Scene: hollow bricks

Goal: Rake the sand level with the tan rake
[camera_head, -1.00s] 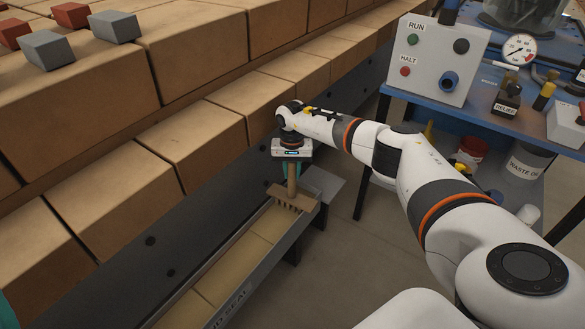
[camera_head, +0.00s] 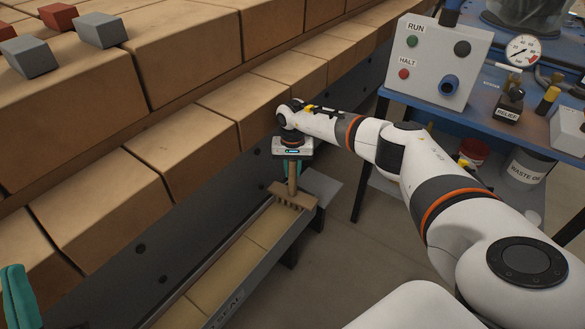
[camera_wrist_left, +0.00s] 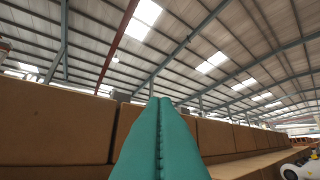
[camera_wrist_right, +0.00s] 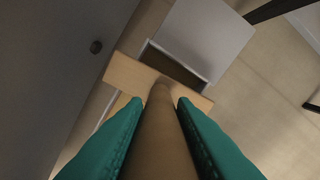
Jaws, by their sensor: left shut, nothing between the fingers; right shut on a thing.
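The tan rake (camera_head: 293,196) is upright at the far end of the sand trough, its toothed head across the trough. I cannot tell whether its teeth touch the sand. The sand (camera_head: 222,271) lies as a pale strip in the long, narrow metal trough (camera_head: 264,264), with thin cross lines. My right gripper (camera_head: 293,170) is shut on the rake's handle, above the head. In the right wrist view the handle (camera_wrist_right: 160,135) runs between the fingers to the rake head (camera_wrist_right: 140,76). My left gripper (camera_head: 16,290) is shut and empty at the lower left, away from the trough.
Large tan blocks (camera_head: 120,185) stand in rows left of the trough, behind a dark side rail (camera_head: 140,248). Small grey and red bricks (camera_head: 102,30) lie on top. A blue bench (camera_head: 440,112) with a control box (camera_head: 432,58) stands at the right. A grey plate (camera_head: 322,187) adjoins the trough's far end.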

